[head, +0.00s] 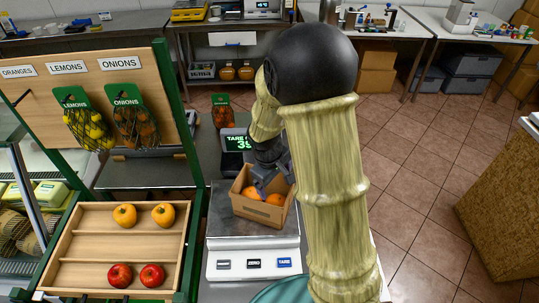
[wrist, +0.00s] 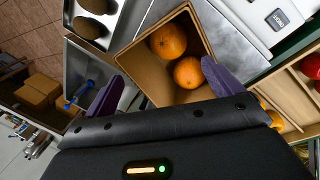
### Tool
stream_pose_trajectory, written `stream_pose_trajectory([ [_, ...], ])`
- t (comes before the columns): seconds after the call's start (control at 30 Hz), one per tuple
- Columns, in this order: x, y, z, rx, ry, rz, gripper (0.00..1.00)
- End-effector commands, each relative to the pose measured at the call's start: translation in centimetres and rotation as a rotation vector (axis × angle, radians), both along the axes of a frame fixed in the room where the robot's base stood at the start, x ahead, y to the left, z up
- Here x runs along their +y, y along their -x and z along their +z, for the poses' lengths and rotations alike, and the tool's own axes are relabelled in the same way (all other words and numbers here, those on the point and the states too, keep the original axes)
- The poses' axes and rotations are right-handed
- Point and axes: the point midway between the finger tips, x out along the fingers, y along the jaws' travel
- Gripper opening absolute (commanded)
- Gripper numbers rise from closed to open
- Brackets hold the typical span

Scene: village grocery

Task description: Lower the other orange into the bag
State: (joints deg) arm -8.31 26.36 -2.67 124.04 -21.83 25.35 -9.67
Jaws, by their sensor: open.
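Two oranges lie in an open-topped brown cardboard box (head: 250,207) on the scale. In the head view one orange (head: 251,193) is left of the other orange (head: 275,200). In the wrist view the oranges (wrist: 168,42) (wrist: 187,73) lie side by side in the box, touching or nearly so. My gripper (head: 264,182) is above the box, with its fingers (wrist: 165,88) spread and nothing held. My arm hides part of the box's back side. A net bag (head: 223,116) with a green header and orange contents stands behind the scale; its label is too small to read.
The scale (head: 225,225) has a lit display (head: 238,143) behind the box. A wooden rack (head: 120,240) at left holds yellow and red produce. Net bags of lemons (head: 90,130) and onions (head: 137,127) hang above it. The tiled floor (head: 420,170) at right is clear.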

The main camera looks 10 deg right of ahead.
Motion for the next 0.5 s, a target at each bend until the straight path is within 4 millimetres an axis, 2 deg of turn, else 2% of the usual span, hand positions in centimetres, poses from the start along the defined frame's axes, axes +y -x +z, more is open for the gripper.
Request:
stream_pose_trajectory([
  [0.5,1.6,1.0,9.7,-0.007,0.0,-0.001,0.91],
])
